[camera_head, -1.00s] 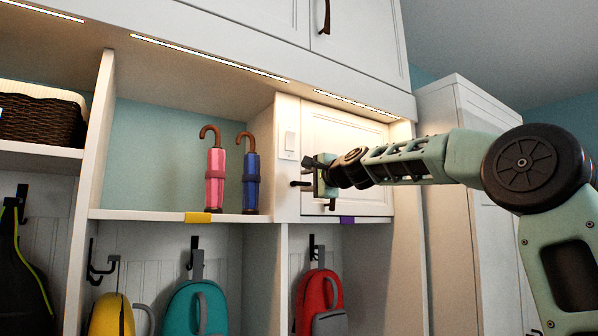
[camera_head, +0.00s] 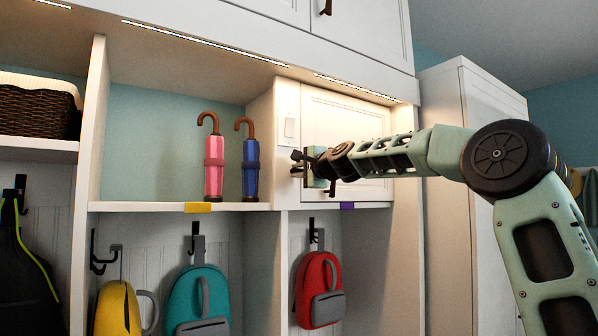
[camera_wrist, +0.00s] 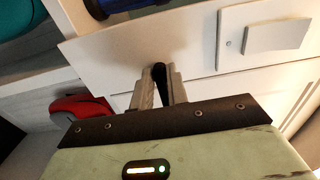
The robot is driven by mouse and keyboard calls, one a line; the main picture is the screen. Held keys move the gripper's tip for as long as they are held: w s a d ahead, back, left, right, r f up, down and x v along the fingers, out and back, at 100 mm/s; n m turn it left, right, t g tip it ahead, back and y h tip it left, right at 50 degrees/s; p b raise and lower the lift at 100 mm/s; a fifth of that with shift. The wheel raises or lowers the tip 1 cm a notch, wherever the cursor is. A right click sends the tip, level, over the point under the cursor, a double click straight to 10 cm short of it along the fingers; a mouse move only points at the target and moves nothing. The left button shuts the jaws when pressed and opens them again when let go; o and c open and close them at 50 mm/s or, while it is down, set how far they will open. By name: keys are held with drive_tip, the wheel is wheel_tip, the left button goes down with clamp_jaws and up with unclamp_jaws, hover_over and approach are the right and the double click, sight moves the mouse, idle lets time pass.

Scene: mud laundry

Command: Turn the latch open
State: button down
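The small white cabinet door (camera_head: 345,120) is shut, at the upper right of the shelving. Its dark latch (camera_head: 297,172) is at the door's left edge, mostly hidden by my gripper in the head view. My gripper (camera_head: 304,164) is at the latch, reaching in from the right. In the wrist view the latch (camera_wrist: 160,74) is a dark, rounded piece between the two grey fingers of my gripper (camera_wrist: 159,85). The fingers are close together on either side of it and seem to touch it. The latch's far part is hidden.
A white wall switch (camera_head: 289,127) is just left of the door. Pink (camera_head: 214,165) and blue (camera_head: 250,168) umbrellas stand on the shelf to the left. A red backpack (camera_head: 319,275) hangs below. A tall white cabinet (camera_head: 455,235) stands to the right.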

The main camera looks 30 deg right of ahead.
drive_tip(key=shift+f+n+b, duration=0.1)
drive_tip(key=shift+n+b, duration=0.2)
drive_tip(key=shift+b, duration=0.1)
drive_tip(key=n+b, duration=0.9)
drive_tip(key=n, duration=0.5)
drive_tip(key=shift+n+b, duration=0.55)
drive_tip(key=shift+n, duration=1.05)
drive_tip(key=c, duration=1.4)
unclamp_jaws()
drive_tip(key=shift+c, duration=0.2)
